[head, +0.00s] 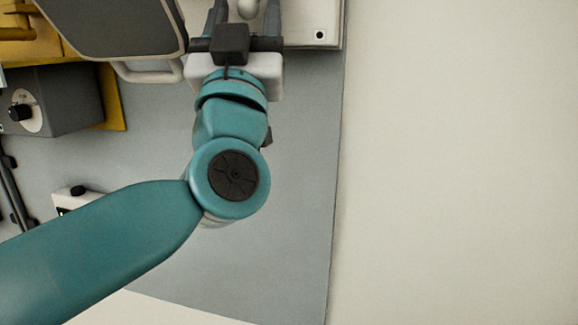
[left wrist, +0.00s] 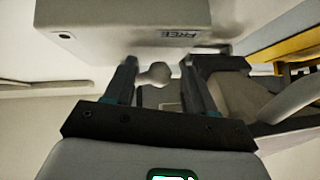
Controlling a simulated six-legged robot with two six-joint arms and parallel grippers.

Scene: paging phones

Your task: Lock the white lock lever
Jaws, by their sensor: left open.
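The white lock lever shows as a rounded white knob (head: 248,8) at the top edge of the head view. In the left wrist view the knob (left wrist: 155,76) sits between the two fingers, close to the left one in the picture. My left gripper (head: 244,12) is open around the knob, with gaps showing beside it; contact cannot be told. A white box (left wrist: 110,24) stands just beyond the fingertips and bears the upside-down label FREE (left wrist: 181,34). The lever's base is partly hidden. My right gripper is not in view.
A grey rounded panel with a white tubular handle (head: 150,72) lies close left of my gripper. A grey box with a black knob (head: 55,98) and yellow parts (head: 112,95) stand further left. The grey mat (head: 300,190) is clear right of my arm.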

